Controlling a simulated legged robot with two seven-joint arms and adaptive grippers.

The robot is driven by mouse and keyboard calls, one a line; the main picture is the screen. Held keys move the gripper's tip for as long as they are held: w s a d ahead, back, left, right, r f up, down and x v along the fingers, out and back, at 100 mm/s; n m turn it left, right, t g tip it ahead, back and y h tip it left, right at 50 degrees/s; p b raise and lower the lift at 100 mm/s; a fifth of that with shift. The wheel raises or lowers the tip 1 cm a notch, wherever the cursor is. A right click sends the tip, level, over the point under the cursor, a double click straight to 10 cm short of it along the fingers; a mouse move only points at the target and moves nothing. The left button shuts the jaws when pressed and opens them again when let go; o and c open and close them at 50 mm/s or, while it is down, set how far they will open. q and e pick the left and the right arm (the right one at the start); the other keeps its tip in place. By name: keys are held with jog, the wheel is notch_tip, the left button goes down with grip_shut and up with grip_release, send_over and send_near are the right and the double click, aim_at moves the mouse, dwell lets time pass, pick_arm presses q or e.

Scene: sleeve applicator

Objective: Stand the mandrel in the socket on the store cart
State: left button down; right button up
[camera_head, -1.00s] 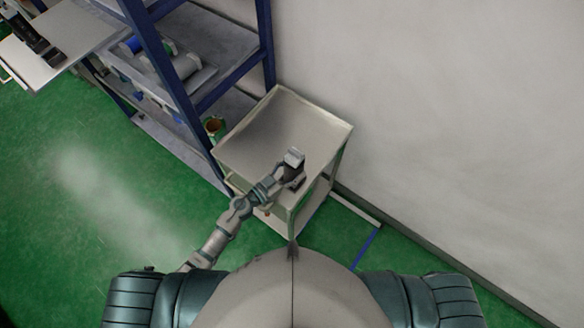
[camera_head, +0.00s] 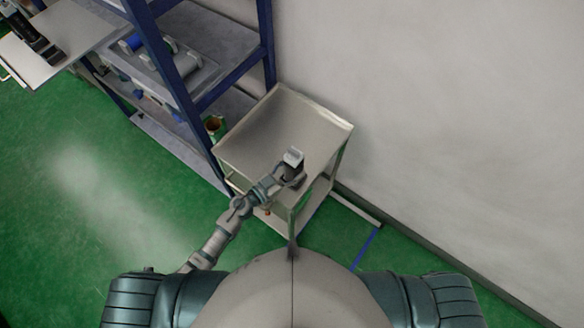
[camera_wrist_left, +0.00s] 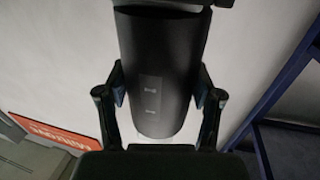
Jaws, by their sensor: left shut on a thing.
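My left gripper (camera_wrist_left: 160,95) is shut on a dark, smooth cylinder, which I take to be the mandrel (camera_wrist_left: 155,50). Its two fingers press on the cylinder from both sides. In the head view the left gripper (camera_head: 290,178) holds it over the near right part of the cream cart (camera_head: 270,125), with a pale grey piece at its top. It looks roughly upright. Whether its lower end touches the cart cannot be told. No socket can be made out on the cart top; it may be hidden. My right gripper is not in view.
A blue-framed shelf (camera_head: 264,40) with rolls stands left of the cart. A green cylinder with a brown inside (camera_head: 214,126) is at the cart's far left corner. A pale table (camera_head: 60,65) carries a dark device at top left. The wall is behind the cart.

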pick_arm(q)
jog(key=shift+c, duration=1.8)
grip_release()
jog(key=shift+s+f, duration=0.2)
jog(key=shift+f, duration=0.5)
jog(key=shift+o, duration=1.3)
jog(key=shift+w, duration=0.1)
jog(key=shift+w+r, duration=0.1)
jog(key=shift+r, duration=0.05)
